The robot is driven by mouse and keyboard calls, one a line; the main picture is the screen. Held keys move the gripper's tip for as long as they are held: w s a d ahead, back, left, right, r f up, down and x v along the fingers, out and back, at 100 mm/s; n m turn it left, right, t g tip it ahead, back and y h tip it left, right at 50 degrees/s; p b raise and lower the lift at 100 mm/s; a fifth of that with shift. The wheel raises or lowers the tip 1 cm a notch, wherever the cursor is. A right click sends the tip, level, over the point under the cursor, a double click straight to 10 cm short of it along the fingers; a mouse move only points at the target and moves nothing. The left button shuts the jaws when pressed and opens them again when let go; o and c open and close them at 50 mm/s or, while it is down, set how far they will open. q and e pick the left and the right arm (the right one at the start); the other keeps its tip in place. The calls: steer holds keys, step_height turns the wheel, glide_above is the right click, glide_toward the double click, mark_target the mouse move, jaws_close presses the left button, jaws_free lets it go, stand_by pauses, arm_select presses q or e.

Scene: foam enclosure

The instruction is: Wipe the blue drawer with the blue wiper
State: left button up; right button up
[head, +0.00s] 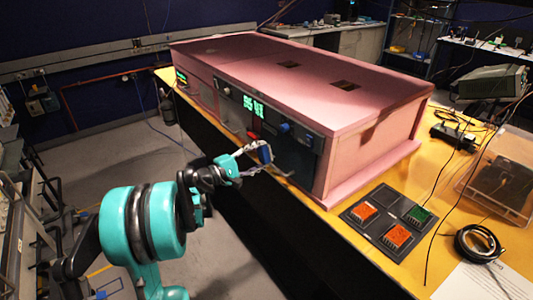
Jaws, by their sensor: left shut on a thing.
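My left gripper (253,158) reaches in from the lower left and is shut on a small dark blue block, which I take for the blue wiper (265,154). The wiper is close to the front of the pink foam enclosure (300,60). Behind it is a dark blue-grey front panel (297,158), which seems to be the blue drawer. The gripper and wiper cover its left part. I cannot tell whether the wiper touches the panel. My right gripper is not in view.
The enclosure stands on a yellow table (440,190). Its front has a green display (253,106), a blue knob (285,127) and a red part (253,135). A black tray (388,222) with colored blocks, a cable coil (478,243) and a clear bin (500,175) lie at right.

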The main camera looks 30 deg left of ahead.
arm_select(q)
steer(key=shift+s, duration=0.2)
steer(key=shift+a, duration=0.1)
steer(key=shift+v, duration=1.5)
